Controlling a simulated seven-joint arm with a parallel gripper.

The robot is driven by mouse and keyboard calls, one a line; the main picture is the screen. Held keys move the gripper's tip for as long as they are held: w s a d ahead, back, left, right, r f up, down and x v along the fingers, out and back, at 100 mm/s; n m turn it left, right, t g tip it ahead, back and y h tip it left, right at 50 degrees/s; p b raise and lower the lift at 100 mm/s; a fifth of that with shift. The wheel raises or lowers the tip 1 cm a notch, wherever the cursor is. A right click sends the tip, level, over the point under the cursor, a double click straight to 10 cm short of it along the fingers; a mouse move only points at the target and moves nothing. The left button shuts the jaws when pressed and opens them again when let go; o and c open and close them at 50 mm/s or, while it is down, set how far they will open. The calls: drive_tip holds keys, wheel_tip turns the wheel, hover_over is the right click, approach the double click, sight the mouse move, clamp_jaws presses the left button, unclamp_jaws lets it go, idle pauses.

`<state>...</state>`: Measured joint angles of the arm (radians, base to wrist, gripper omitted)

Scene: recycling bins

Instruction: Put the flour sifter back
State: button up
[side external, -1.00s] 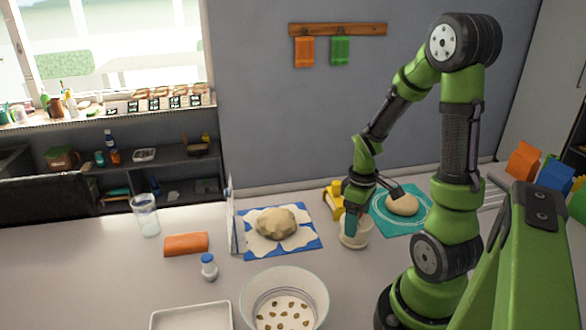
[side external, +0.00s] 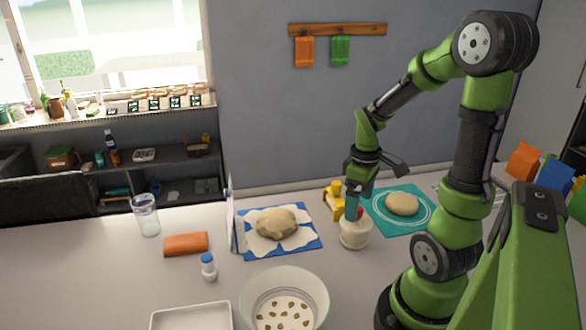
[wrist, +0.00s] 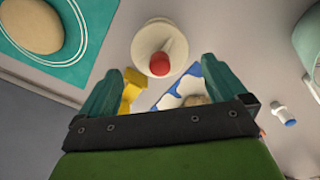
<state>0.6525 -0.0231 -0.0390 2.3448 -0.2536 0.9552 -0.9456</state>
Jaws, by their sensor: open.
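A cream-coloured round cup with a red knob (side external: 354,236), which looks like the flour sifter, stands upright on the counter between the blue mat and the teal mat. In the wrist view the cup (wrist: 148,38) and its red knob (wrist: 159,64) show just beyond the fingertips. My gripper (side external: 376,188) is above the cup, with its two teal fingers spread apart. In the wrist view my gripper (wrist: 156,72) holds nothing between its fingers. A yellow object (side external: 333,200) stands behind and left of the cup, partly hidden by a finger in the wrist view.
Dough (side external: 277,222) lies on a floured blue mat (side external: 252,246) at left, and more dough (side external: 402,204) on a teal mat (side external: 385,222) at right. A glass bowl (side external: 322,290), a blue-capped shaker (side external: 209,267) and a white tray (side external: 165,318) stand nearer the front.

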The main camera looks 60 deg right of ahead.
wheel_tip(320, 180, up, 6)
drive_tip(key=shift+f, duration=0.1)
drive_tip(key=shift+w+a+r, duration=0.1)
drive_tip(key=shift+a+r, duration=0.1)
drive_tip(key=shift+r, duration=0.15)
drive_tip(key=w+a+r+m+t+y, duration=0.1)
drive_tip(key=a+r+m+t, duration=0.1)
drive_tip(key=a, duration=0.8)
drive_tip(key=w+a+r+m+t+y, duration=0.1)
drive_tip(key=a+r+t, duration=0.4)
drive_tip(key=a, duration=0.5)
drive_tip(key=shift+w+r+m, duration=0.25)
drive_tip(key=shift+w+m, duration=0.2)
drive_tip(key=shift+m, duration=0.05)
